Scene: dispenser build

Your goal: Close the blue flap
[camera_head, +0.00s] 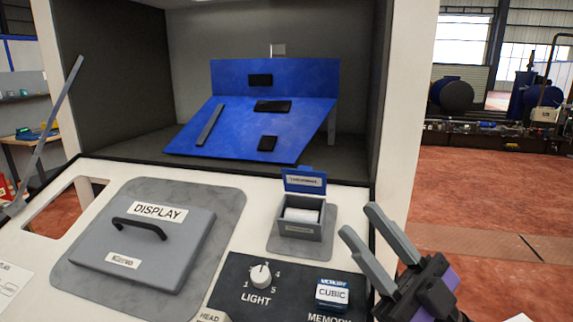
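A small grey box (300,229) with a blue flap (304,180) stands on the white panel, right of centre. The flap is open, raised up at the back edge of the box, with a white label on it. White material shows inside the box. My gripper (358,220) is just right of the box, its fingers pointing up and left. The fingers are apart with nothing between them, so it is open and empty. It does not appear to touch the box or the flap.
A grey display cover (145,237) with a black handle lies left of the box. A black panel (237,280) with a light knob (261,275) and a cubic block (332,293) is in front. Behind, a large sloped blue board (230,120) stands in a dark recess.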

